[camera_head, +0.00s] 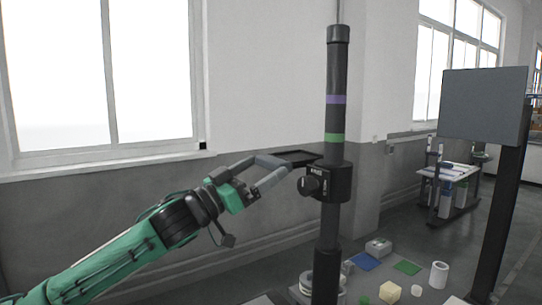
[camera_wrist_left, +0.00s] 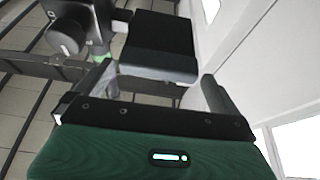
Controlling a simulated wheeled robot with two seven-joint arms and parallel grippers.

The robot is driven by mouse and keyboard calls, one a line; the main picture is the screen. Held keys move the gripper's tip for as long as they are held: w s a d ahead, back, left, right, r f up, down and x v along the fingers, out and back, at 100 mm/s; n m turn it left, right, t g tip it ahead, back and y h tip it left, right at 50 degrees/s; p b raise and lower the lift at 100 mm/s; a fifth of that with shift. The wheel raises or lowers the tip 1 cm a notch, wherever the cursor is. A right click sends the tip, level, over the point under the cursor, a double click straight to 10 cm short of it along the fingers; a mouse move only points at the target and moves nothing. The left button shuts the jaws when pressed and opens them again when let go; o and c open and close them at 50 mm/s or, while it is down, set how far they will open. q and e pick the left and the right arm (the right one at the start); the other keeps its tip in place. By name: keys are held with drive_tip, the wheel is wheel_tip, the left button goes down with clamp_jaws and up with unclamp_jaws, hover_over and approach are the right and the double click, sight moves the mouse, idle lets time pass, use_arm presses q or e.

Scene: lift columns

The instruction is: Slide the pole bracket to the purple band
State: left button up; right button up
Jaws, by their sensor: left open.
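The dark pole (camera_head: 336,70) stands upright, with a purple band (camera_head: 336,99) above a green band (camera_head: 334,138). The black pole bracket (camera_head: 336,182) is around the pole just below the green band. It has a round knob (camera_head: 309,186) at its front left and a flat dark plate (camera_head: 297,155) to the left. My left gripper (camera_head: 284,170) is open at the plate. In the left wrist view the plate (camera_wrist_left: 158,35) lies ahead between the open fingers (camera_wrist_left: 158,75), and the knob (camera_wrist_left: 64,38) is at upper left. Contact cannot be told. My right gripper is out of view.
A grey panel (camera_head: 484,104) on a dark post stands at right. Small items, including a white cylinder (camera_head: 439,274) and a yellowish block (camera_head: 390,292), lie on a surface below the pole. A cart (camera_head: 450,180) is farther back. The space beside the pole's upper part is clear.

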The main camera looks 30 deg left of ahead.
sight(266, 166)
use_arm(q)
drive_tip(key=shift+r+p+x, duration=0.2)
drive_tip(key=shift+p+x, duration=0.55)
drive_tip(key=shift+x, duration=0.45)
drive_tip(key=shift+w+d+p, duration=0.25)
drive_tip(key=shift+w+p, duration=0.05)
drive_tip(key=shift+w, duration=0.05)
drive_tip(key=shift+c, duration=0.2)
